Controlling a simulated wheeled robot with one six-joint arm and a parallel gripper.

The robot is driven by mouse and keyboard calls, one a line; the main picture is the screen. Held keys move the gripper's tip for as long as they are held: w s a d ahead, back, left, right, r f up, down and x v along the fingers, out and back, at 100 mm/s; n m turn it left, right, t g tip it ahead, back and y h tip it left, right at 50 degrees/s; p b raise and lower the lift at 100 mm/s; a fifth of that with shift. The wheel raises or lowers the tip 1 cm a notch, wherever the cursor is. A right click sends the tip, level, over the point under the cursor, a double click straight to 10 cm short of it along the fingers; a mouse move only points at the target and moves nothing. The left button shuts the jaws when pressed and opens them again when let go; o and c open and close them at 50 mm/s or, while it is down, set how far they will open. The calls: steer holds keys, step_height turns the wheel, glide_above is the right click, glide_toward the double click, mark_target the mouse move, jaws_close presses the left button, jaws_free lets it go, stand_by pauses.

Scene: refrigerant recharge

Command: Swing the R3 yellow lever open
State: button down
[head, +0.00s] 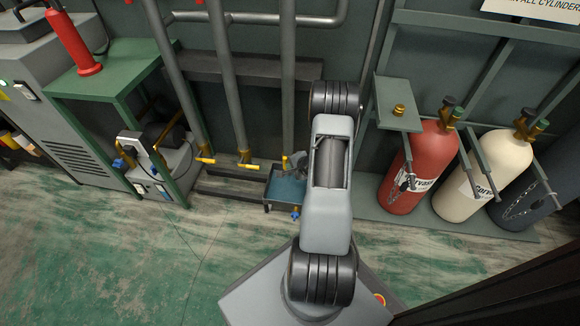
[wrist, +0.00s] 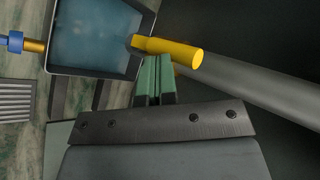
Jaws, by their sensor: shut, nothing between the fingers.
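A yellow lever (wrist: 168,50) is close up in the wrist view, beside a grey pipe (wrist: 250,92). It lies just beyond the tips of my gripper (wrist: 154,72), whose green fingers are together and empty. The fingertips are near the lever; I cannot tell whether they touch it. In the head view, yellow levers show at the feet of the left pipe (head: 206,160) and middle pipe (head: 246,166). At the right pipe (head: 287,80), the lever (head: 285,160) is mostly hidden near my gripper and arm. No R3 label is readable.
A tray (wrist: 100,72) of bluish liquid sits below the right pipe, with a blue-handled valve (head: 295,213) in front. A green table (head: 110,75) is left. The front floor is clear.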

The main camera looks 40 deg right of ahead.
steer(key=s+f+p+v, duration=0.1)
steer(key=p+v, duration=0.1)
steer(key=v, duration=1.1)
steer(key=shift+a+p, duration=0.3)
steer(key=shift+p, duration=0.1)
steer(key=w+a+r+n+g+y+p, duration=0.1)
steer(key=a+r+n+y+p, duration=0.15)
steer(key=a+r+p, duration=0.55)
steer(key=w+a+r+n+g+y+p, duration=0.1)
steer(key=w+a+r+n+p, duration=0.2)
steer(key=r, duration=0.9)
steer(key=a+r+n+g+y+p, duration=0.15)
steer(key=a+r+n+p, duration=0.35)
steer(key=r, duration=0.5)
steer(key=s+a+r+n+g+h+p, duration=0.1)
steer(key=s+a+r+n+h+p, duration=0.1)
steer(key=r+p, duration=0.4)
steer(key=s+a+r+n+h+p, duration=0.2)
steer(key=r+p, duration=0.5)
steer(key=r, duration=0.7)
steer(key=s+a+r+n+g+h+p, duration=0.1)
steer(key=s+a+r+n+p, duration=0.2)
steer(key=r, duration=0.8)
steer(key=s+a+p, duration=0.2)
steer(key=p, duration=0.2)
steer(key=shift+s+a+n+g+h, duration=0.25)
steer(key=shift+s+n+g+h, duration=0.1)
steer(key=shift+h, duration=0.05)
